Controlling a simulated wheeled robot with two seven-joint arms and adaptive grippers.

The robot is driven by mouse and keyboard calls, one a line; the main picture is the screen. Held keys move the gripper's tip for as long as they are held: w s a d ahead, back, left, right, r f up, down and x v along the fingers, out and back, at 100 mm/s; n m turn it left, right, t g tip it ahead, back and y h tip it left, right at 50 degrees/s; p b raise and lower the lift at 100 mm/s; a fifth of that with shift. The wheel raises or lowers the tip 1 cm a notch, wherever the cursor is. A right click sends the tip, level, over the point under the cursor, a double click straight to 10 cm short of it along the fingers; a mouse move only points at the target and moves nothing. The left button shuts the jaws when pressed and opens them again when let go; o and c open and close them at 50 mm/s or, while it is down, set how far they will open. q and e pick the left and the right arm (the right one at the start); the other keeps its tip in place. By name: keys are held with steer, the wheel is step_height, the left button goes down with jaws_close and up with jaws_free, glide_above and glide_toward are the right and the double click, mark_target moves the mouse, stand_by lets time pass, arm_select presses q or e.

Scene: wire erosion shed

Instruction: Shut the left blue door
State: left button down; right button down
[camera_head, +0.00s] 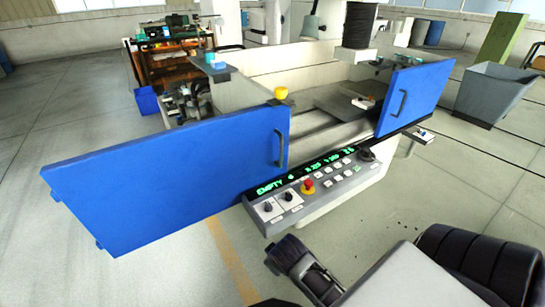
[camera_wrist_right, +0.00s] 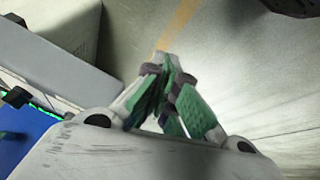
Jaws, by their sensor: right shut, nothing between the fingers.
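The left blue door (camera_head: 170,180) is a large flat panel standing far out to the left of the machine, with a dark handle (camera_head: 279,148) near its right edge. A wide gap separates it from the right blue door (camera_head: 418,92), so the machine's inside shows between them. My right gripper (camera_wrist_right: 168,62) is shut and empty in the right wrist view, its green-padded fingers together. A blue panel edge (camera_wrist_right: 22,135) shows at that view's lower left; I cannot tell which door it is. The right gripper touches nothing visible. My left gripper is not in view.
The control panel (camera_head: 318,182) with a red button (camera_head: 307,186) juts out below the gap. A yellow knob (camera_head: 281,93) shows above the left door. A grey bin (camera_head: 495,92) stands at the right. The floor in front of the left door is clear.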

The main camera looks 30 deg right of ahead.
steer(key=w+d+r+n+t+h, duration=0.1)
steer(key=w+d+r+t+h, duration=0.1)
steer(key=w+d+r, duration=0.1)
steer(key=w+d+r+n+t+h, duration=0.1)
steer(key=w+d+r+t+h, duration=0.1)
steer(key=w+d+r, duration=0.1)
steer(key=w+d+r+n+t+h, duration=0.1)
steer(key=w+d+r, duration=0.2)
steer(key=w+r, duration=0.2)
steer(key=shift+w+d+t+h, duration=0.15)
steer(key=shift+w+t+h, duration=0.2)
steer(key=shift+t+h, duration=0.05)
steer(key=w+r+n+t+h, duration=0.1)
steer(key=w+r+n+t, duration=0.4)
steer(key=w+r+n, duration=0.2)
steer(key=shift+w+r+t, duration=0.3)
steer(key=shift+w+t, duration=0.05)
steer(key=shift+t, duration=0.05)
steer(key=shift+w, duration=0.1)
